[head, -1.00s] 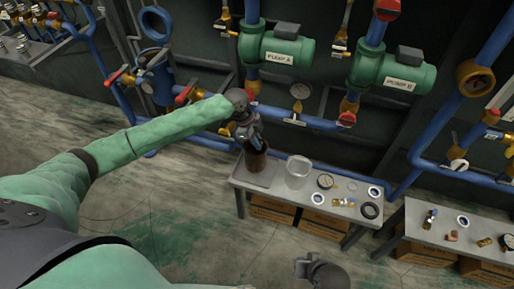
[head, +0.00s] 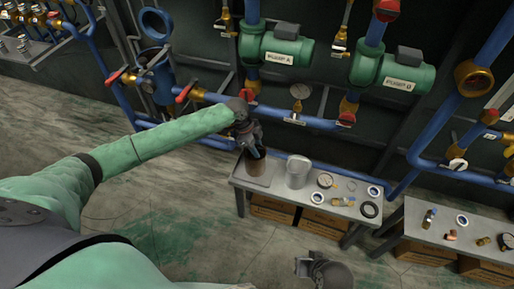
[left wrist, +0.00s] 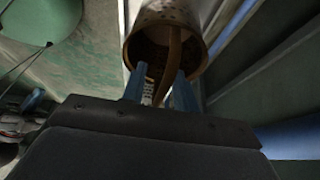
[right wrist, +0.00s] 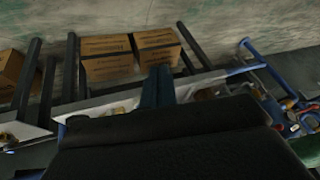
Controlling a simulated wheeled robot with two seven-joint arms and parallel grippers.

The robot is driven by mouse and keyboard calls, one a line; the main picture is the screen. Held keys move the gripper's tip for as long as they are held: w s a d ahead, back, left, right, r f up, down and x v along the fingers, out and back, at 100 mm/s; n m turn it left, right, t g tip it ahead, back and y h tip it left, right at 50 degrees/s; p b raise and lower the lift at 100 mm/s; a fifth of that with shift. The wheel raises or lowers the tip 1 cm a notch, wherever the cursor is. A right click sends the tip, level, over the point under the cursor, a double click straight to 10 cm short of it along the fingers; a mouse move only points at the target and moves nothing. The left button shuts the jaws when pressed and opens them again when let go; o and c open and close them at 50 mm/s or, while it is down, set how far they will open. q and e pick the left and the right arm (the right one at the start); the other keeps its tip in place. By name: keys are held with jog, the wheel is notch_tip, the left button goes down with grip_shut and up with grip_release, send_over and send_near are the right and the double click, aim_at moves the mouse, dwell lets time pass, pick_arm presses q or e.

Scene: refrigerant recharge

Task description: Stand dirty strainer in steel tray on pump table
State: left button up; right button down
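The dirty strainer (head: 256,172), a brown perforated cylinder, stands roughly upright at the steel tray (head: 269,181) on the left end of the pump table (head: 309,203). My left gripper (head: 256,152) is at its top. In the left wrist view, the strainer (left wrist: 150,22) shows its open end and curved handle. The left fingers (left wrist: 159,90) are spread, with the handle between them and gaps visible beside it. The strainer's base contact is hard to see. My right gripper (head: 308,268) is low in front of the table; its fingers (right wrist: 158,86) are together and empty.
A clear grey container (head: 298,172), a gauge (head: 325,180), and several rings and small fittings are on the pump table. A second table (head: 420,237) stands to the right. Cardboard boxes (head: 272,208) sit beneath. Blue pipes and green pumps (head: 275,45) are behind.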

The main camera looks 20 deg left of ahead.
pick_arm(q)
jog(key=shift+r, duration=0.1)
